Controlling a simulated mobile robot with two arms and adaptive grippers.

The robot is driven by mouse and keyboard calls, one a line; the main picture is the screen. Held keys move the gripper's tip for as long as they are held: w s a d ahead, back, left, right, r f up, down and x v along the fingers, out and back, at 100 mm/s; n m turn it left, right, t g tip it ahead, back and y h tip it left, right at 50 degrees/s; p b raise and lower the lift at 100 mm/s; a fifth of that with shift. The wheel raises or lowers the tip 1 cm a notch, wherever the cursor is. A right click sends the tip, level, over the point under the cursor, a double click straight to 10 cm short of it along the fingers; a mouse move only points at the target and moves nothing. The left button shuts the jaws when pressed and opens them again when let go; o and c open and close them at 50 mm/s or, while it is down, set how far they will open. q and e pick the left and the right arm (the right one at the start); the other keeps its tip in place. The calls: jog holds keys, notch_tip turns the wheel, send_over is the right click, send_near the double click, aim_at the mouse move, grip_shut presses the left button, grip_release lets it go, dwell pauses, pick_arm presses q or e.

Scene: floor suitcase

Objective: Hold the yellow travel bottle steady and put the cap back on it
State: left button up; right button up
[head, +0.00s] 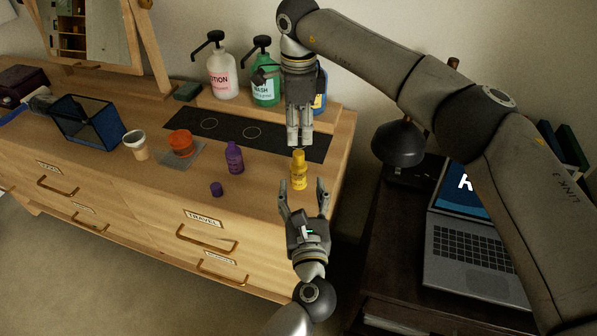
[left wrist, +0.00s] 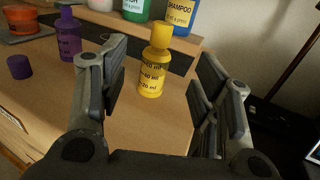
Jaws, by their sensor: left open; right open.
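The yellow travel bottle (head: 299,175) stands upright near the right end of the wooden dresser top. A yellow cap (left wrist: 162,34) sits on top of its neck in the left wrist view; I cannot tell whether it is screwed down. My left gripper (head: 303,186) is open and empty, in front of the bottle. In the left wrist view the bottle (left wrist: 153,75) shows between its fingers, beyond the tips and untouched. My right gripper (head: 299,143) points down just above the cap, open, with its fingers fairly close together and nothing seen between them.
A purple bottle (head: 234,158) and a loose purple cap (head: 216,189) stand to the left. Behind are a black mat (head: 230,130) and pump bottles, including lotion (head: 222,75) and green wash (head: 265,85). An orange jar (head: 181,143) and white cup (head: 136,146) are farther left.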

aim_at(299, 164)
pick_arm(q)
jog(key=w, duration=0.7)
jog(key=w+a, duration=0.1)
jog(key=w, duration=0.2)
jog(key=shift+w, duration=0.2)
jog(key=shift+c, duration=0.5)
grip_shut()
pick_arm(e)
jog(key=o, duration=0.6)
jog(key=shift+c, duration=0.2)
notch_tip(299, 164, up, 12)
